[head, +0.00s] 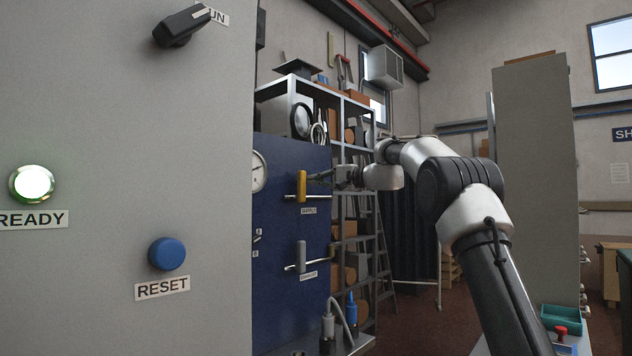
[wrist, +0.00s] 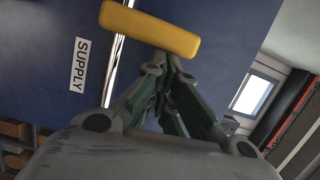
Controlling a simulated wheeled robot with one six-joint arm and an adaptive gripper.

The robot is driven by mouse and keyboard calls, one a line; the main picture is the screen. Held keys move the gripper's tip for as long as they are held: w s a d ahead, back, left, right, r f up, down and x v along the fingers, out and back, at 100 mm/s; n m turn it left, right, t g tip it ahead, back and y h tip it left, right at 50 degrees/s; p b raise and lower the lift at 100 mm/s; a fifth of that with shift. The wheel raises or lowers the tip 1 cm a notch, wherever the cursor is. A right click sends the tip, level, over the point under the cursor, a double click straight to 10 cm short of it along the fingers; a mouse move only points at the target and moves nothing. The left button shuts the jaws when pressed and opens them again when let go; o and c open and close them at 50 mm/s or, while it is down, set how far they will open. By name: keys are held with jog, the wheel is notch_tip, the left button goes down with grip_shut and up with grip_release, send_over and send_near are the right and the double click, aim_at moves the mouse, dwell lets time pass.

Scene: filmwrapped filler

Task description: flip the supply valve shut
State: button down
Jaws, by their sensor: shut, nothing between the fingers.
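The supply valve has a yellow lever handle (head: 301,186) on a thin metal pipe on the blue panel (head: 290,222). In the head view the handle stands upright, across the pipe, above a small label. In the wrist view the yellow handle (wrist: 150,28) lies just beyond my fingertips, beside a label reading SUPPLY (wrist: 79,64). My gripper (head: 322,178) is shut and empty, reaching in from the right of the handle. In the wrist view my gripper (wrist: 166,62) has its tips close to the handle's edge; I cannot tell whether they touch it.
A grey-handled valve (head: 301,256) sits lower on the panel. A gauge (head: 259,171) is at its upper left. A grey cabinet at left carries a blue RESET button (head: 167,253), a lit READY lamp (head: 32,184) and a black knob (head: 181,26). Shelving (head: 352,110) stands behind.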

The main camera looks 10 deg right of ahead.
jog(key=v, duration=1.2)
jog(key=shift+w, duration=0.1)
jog(key=d+f+g+h, duration=0.1)
jog(key=d+f+h, duration=0.2)
jog(key=f, duration=0.8)
jog(key=s+d+f+g+h, duration=0.2)
jog(key=s+f+g+h, duration=0.1)
jog(key=s+f, duration=0.7)
jog(key=s+f+n+g+h, duration=0.1)
jog(key=s+f, duration=0.3)
jog(key=s, duration=0.8)
jog(key=s+f+n+g+h, duration=0.1)
jog(key=s+f+n+h, duration=0.3)
jog(key=s, duration=0.9)
jog(key=s+d+f+n+g+h, duration=0.1)
jog(key=s+f, duration=0.3)
jog(key=s, duration=0.9)
jog(key=shift+s+n+h, duration=0.2)
jog(key=shift+n+h, duration=0.5)
jog(key=shift+h, duration=0.1)
